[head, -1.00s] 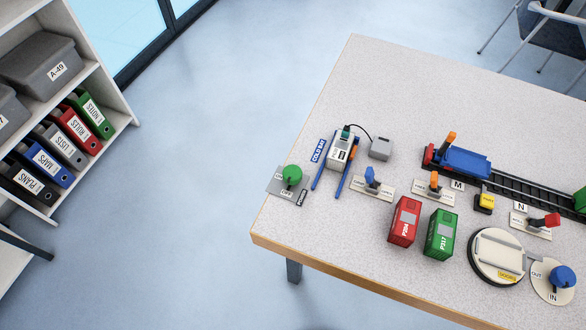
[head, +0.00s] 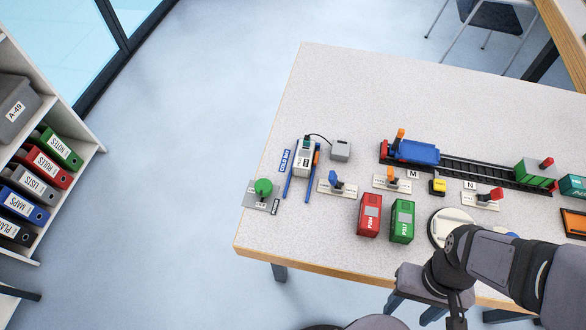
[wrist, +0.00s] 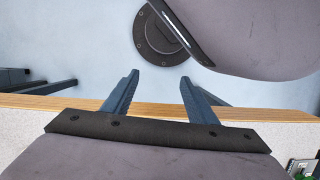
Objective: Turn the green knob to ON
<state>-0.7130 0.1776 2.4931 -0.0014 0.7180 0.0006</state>
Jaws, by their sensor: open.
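The green knob (head: 263,187) stands on a grey plate (head: 252,201) at the table's left front corner in the head view. The plate has small labels, too small to read surely, so I cannot tell the knob's setting. My gripper shows in the wrist view (wrist: 158,88), with its two dark fingers apart and nothing between them. It hangs by the table's front edge, well to the right of the knob and not touching it.
Blue rails with a white-and-grey unit (head: 304,158) stand just right of the knob. Further right are a blue lever (head: 335,182), a red container (head: 369,215), a green container (head: 402,221) and a train track (head: 480,172). The table's back left is clear.

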